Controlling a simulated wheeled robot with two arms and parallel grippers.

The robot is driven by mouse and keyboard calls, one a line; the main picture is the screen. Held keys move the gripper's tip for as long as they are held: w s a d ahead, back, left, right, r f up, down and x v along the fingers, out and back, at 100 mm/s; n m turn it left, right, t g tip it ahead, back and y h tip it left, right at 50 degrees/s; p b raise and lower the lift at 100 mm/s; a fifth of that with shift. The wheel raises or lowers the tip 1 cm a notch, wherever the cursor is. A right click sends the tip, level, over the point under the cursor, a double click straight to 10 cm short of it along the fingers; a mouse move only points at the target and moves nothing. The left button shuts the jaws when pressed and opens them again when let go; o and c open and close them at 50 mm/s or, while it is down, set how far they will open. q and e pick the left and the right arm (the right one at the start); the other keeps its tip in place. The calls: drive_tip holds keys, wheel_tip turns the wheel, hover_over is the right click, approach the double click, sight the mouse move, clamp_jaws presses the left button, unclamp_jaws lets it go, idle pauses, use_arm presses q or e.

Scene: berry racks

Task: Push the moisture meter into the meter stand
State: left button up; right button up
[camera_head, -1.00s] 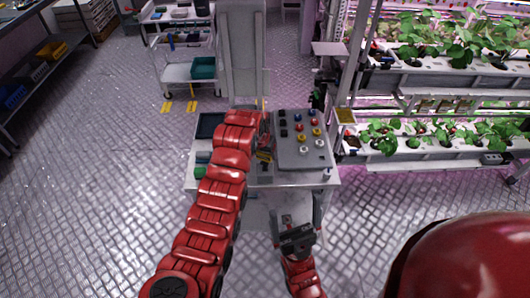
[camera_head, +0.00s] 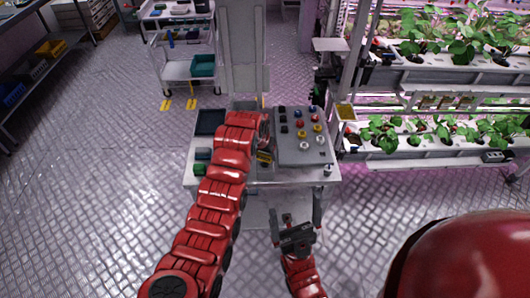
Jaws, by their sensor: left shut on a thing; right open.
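My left gripper (camera_head: 264,139) is over the middle of the white cart top, beside the grey button panel. It is shut on a small, dark and yellow thing (camera_head: 264,157), which looks like the moisture meter. My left wrist hides much of it, and I cannot make out how deep it sits. I cannot clearly tell the meter stand apart at this spot. My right gripper (camera_head: 296,212) is open and empty, low in front of the cart's near edge, with its two fingers wide apart.
The grey panel (camera_head: 288,158) with coloured buttons fills the cart's right side. A dark tray (camera_head: 210,122) and small green boxes (camera_head: 200,169) are on its left. Plant racks (camera_head: 440,163) stand at right, a shelf cart (camera_head: 184,71) behind.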

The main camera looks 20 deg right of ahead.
use_arm(q)
drive_tip(key=shift+f+b, duration=0.3)
drive_tip(key=shift+f, duration=0.3)
drive_tip(key=o, duration=1.5)
drive_tip(key=shift+o, duration=0.2)
drive_tip(key=shift+r, duration=0.1)
drive_tip(key=shift+r+b, duration=0.35)
drive_tip(key=shift+r, duration=2.55)
